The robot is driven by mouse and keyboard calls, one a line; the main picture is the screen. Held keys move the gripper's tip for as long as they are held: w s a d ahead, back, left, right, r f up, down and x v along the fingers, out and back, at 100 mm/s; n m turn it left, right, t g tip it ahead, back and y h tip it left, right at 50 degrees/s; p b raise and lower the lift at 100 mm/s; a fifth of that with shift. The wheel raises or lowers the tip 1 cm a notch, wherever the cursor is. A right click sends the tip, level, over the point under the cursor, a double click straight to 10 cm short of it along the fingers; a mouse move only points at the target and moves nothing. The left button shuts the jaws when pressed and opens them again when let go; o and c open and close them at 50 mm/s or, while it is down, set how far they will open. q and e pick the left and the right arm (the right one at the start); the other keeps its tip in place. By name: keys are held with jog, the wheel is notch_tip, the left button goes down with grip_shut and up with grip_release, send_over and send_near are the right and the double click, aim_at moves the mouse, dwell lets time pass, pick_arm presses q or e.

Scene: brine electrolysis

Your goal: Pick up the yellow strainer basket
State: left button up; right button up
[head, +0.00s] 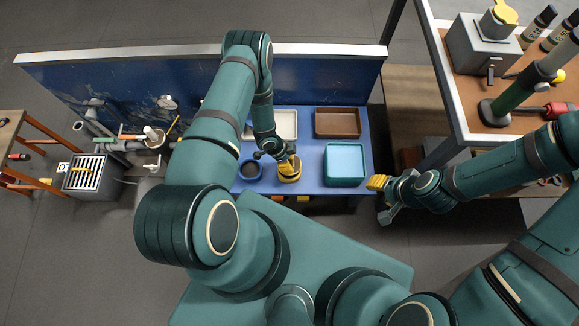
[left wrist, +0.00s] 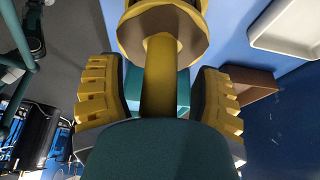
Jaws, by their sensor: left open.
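My left gripper (head: 287,160) is just over the basket. Its ribbed yellow fingers (left wrist: 158,95) are open, one on each side of the handle, with a visible gap on both sides. The handle's lower end is hidden behind a dark green part. My right gripper (head: 379,194) is off the bench's right edge; its finger opening is unclear.
A dark round bowl (head: 250,169) is close left of the basket. A teal bin (head: 345,181) stands to the right, a brown tray (head: 338,136) and a white tray (head: 288,112) behind. A blue panel (head: 100,97) backs the bench. A wooden-topped table (head: 460,75) is at the right.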

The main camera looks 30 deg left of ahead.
pick_arm(q)
jog(key=shift+d+f, duration=0.1)
jog(key=shift+f, duration=0.05)
grip_shut()
dwell(0.4)
